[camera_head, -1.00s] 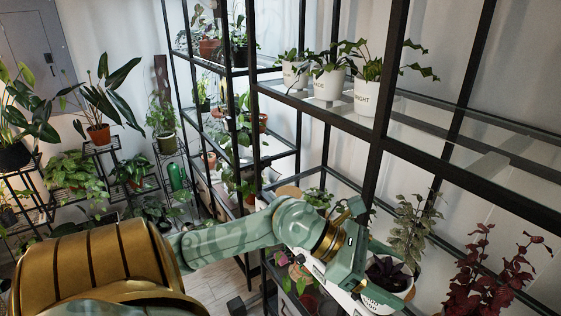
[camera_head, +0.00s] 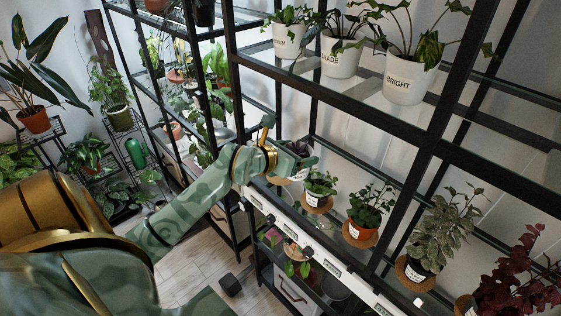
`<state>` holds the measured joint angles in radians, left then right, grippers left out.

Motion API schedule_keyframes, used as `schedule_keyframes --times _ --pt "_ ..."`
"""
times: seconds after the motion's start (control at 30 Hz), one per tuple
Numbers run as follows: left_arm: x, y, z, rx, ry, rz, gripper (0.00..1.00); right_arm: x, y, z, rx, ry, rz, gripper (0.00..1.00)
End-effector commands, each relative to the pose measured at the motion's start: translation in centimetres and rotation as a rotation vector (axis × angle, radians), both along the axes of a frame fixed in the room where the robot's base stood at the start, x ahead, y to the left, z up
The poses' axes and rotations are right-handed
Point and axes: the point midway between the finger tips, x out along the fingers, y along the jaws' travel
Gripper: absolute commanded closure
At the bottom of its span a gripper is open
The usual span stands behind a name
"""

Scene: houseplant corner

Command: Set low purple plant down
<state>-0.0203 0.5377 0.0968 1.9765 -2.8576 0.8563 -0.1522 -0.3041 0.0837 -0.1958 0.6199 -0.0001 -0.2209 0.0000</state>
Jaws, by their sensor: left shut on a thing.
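The low purple plant (camera_head: 300,148) shows as dark leaves above my left gripper (camera_head: 292,163), at the left end of the middle shelf (camera_head: 340,232) of the near rack. My left gripper is shut on its pale pot (camera_head: 299,175), of which only a small part shows. The gripper and wrist hide most of the pot and whatever lies under it, so I cannot tell whether it touches the shelf. My right gripper is not in view.
To the right on that shelf stand a small green plant (camera_head: 320,183), a plant in an orange pot (camera_head: 366,218), a grey-leaved plant (camera_head: 443,225) and a dark red plant (camera_head: 520,275). Round wooden coasters show under several. Labelled white pots (camera_head: 408,86) stand on the shelf above.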

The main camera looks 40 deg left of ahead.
Motion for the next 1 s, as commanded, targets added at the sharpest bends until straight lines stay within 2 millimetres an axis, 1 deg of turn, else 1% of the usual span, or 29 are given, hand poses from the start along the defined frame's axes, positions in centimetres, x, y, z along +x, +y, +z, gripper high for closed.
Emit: schedule_keyframes --times 0.03,0.1,0.37,0.4,0.47,0.67,0.7,0.8,0.9,1.0 --pt "0.2 0.3 -0.9 0.001 -0.001 0.004 0.59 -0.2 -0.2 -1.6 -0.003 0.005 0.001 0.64" --pt "0.5 0.6 -1.4 0.002 -0.002 0.003 0.59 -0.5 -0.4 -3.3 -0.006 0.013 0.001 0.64" --pt "1.2 1.7 -2.3 0.005 0.002 -0.001 0.59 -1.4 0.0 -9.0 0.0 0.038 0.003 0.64" --pt "1.4 2.1 -2.4 0.004 0.006 0.001 0.59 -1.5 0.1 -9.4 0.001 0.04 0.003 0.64" --pt "2.2 3.6 -2.5 0.001 0.005 0.003 0.59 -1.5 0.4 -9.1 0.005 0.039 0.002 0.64" --pt "4.9 7.9 -4.6 0.0 0.003 0.003 0.59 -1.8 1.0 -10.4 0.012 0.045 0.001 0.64" --pt "5.2 8.3 -5.7 -0.001 0.005 0.002 0.59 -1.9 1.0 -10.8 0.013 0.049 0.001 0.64" --pt "6.0 9.5 -7.5 -0.002 0.004 0.001 0.59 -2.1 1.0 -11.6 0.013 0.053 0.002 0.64" --pt "6.6 10.4 -8.6 0.002 0.003 0.001 0.59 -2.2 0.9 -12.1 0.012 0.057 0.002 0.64" --pt "6.8 10.8 -9.1 0.002 0.002 -0.001 0.59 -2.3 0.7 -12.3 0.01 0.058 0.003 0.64"
